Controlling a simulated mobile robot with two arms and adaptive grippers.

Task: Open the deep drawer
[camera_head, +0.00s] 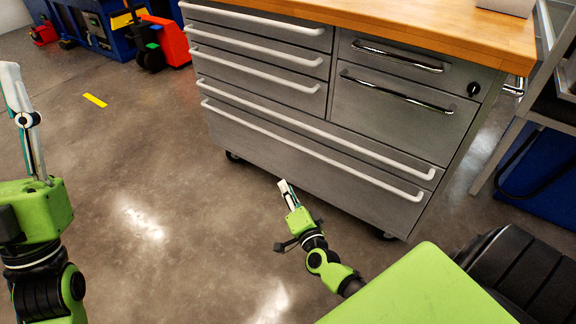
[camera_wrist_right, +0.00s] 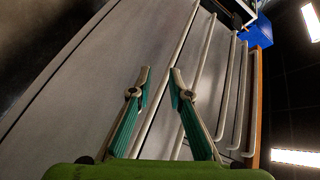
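The grey metal cabinet (camera_head: 262,110) has a wide, tall bottom drawer (camera_head: 300,165), which looks closed flush. A long white bar handle (camera_head: 310,150) runs along its upper edge. My right gripper (camera_head: 284,184) is in front of this drawer, below the handle in the picture. In the right wrist view its two fingers (camera_wrist_right: 159,70) are apart and empty, and a white handle bar (camera_wrist_right: 168,75) passes behind the gap between them. I see no contact with it. My left gripper (camera_head: 20,105) is raised at the left edge, far from the cabinet; its opening is unclear from this side.
Several other closed drawers sit above, with white or chrome handles (camera_head: 395,90). The wooden top (camera_head: 430,25) overhangs the cabinet. A metal rack (camera_head: 500,150) stands close at the right. The floor (camera_head: 150,180) in front and to the left is clear.

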